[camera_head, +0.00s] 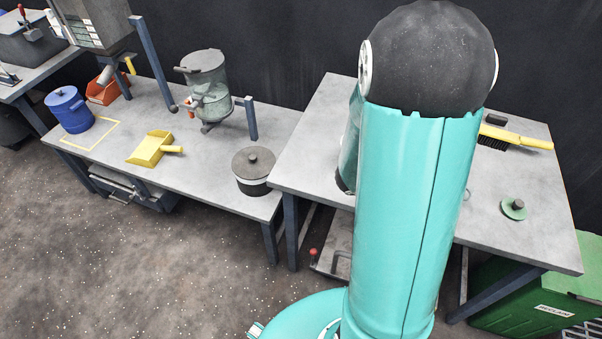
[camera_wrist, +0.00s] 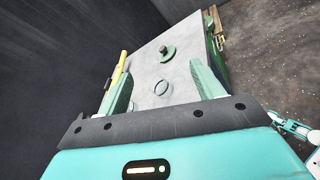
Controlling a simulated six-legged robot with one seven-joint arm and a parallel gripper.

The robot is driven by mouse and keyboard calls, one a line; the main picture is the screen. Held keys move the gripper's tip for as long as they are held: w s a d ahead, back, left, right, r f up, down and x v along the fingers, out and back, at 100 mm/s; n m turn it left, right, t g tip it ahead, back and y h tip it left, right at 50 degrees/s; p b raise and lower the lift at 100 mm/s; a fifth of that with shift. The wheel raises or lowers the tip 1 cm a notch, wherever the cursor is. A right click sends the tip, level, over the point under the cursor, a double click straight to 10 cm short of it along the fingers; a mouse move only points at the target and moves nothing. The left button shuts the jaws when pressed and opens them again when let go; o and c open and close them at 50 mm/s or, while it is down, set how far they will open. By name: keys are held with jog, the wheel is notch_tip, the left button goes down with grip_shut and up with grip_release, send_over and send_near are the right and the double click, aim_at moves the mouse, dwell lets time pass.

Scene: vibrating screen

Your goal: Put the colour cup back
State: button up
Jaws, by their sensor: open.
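A blue lidded cup (camera_head: 69,110) stands upright on the left grey table, at the back left part of a yellow square outline (camera_head: 104,139). No cup shows clearly in the wrist view. My gripper (camera_wrist: 164,86) is open and empty over the right table, its two green fingers apart. A thin dark ring (camera_wrist: 161,88) shows on the tabletop between the fingers; I cannot tell whether it is a mark or an object. A green disc with a dark knob (camera_head: 513,209) lies flat on the right table and shows beyond the fingers in the wrist view (camera_wrist: 168,53). My arm hides part of that table.
The left table (camera_head: 205,153) also holds a yellow scoop (camera_head: 151,149), a dark lidded pot (camera_head: 253,171), a clear vessel on a stand (camera_head: 210,98) and an orange bin (camera_head: 104,91). A yellow-handled brush (camera_head: 514,138) lies at the right table's back. A green crate (camera_head: 520,307) stands below.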

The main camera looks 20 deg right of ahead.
jog(key=w+a+r+m+t+y, duration=0.2)
jog(key=a+r+t+y, duration=0.2)
jog(key=a, duration=0.6)
jog(key=w+a+r+m+t+y, duration=0.2)
jog(key=a+r+m+t+y, duration=0.1)
jog(key=a, duration=0.8)
jog(key=w+a+r+m+t+y, duration=0.2)
jog(key=a+r+t+y, duration=0.3)
jog(key=a, duration=0.6)
notch_tip(320, 180, up, 2)
jog(key=shift+r+y, duration=0.25)
jog(key=shift+y, duration=0.75)
jog(key=shift+d, duration=0.2)
